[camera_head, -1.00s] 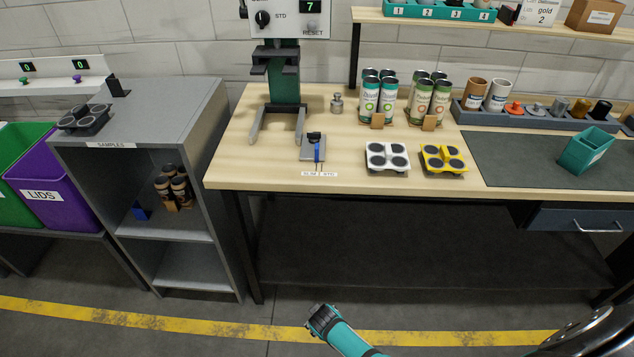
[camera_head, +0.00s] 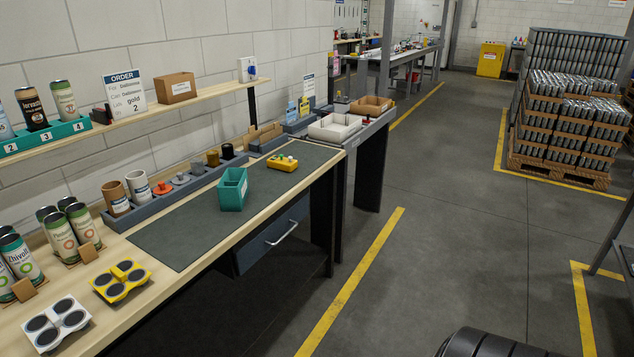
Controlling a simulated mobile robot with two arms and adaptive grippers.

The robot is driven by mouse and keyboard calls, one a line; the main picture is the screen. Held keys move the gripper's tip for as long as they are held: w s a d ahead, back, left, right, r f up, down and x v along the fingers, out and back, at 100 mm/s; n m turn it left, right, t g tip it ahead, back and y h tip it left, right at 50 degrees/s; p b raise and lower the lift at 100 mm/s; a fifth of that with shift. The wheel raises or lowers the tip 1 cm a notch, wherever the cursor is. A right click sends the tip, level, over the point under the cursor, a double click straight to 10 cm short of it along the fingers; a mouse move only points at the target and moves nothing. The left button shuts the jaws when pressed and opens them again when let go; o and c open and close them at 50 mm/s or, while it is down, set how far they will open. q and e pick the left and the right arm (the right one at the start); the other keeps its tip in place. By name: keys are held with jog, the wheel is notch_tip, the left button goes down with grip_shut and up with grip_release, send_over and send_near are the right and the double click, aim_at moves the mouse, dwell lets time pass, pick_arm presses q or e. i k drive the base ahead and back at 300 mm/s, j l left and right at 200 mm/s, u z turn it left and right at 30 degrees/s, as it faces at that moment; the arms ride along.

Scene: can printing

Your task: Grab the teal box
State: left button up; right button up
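The teal box (camera_head: 233,190) stands on the dark grey mat (camera_head: 180,229) on the wooden workbench. It is open at the top, with a pale label on its side. Nothing touches it. Neither of my grippers shows in the view now. Only a dark rounded part of my own body shows at the bottom edge.
A yellow device (camera_head: 282,162) lies on the mat behind the box. A grey-blue rack (camera_head: 186,188) with cups runs along the back. Yellow (camera_head: 121,281) and white (camera_head: 57,322) can carriers stand at the near left. The floor (camera_head: 420,240) right of the bench is clear.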

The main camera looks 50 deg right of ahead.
aim_at(232, 188)
jog(key=i+l+z, duration=0.2)
jog(key=z, duration=0.15)
jog(key=i+z, duration=0.35)
jog(key=i+l+z, duration=0.1)
jog(key=i+z, duration=0.25)
jog(key=i, duration=0.45)
jog(key=i+j+z, duration=0.15)
jog(key=i, duration=0.3)
jog(key=k+l+z, duration=0.2)
jog(key=k+l, duration=0.6)
jog(key=l, duration=0.1)
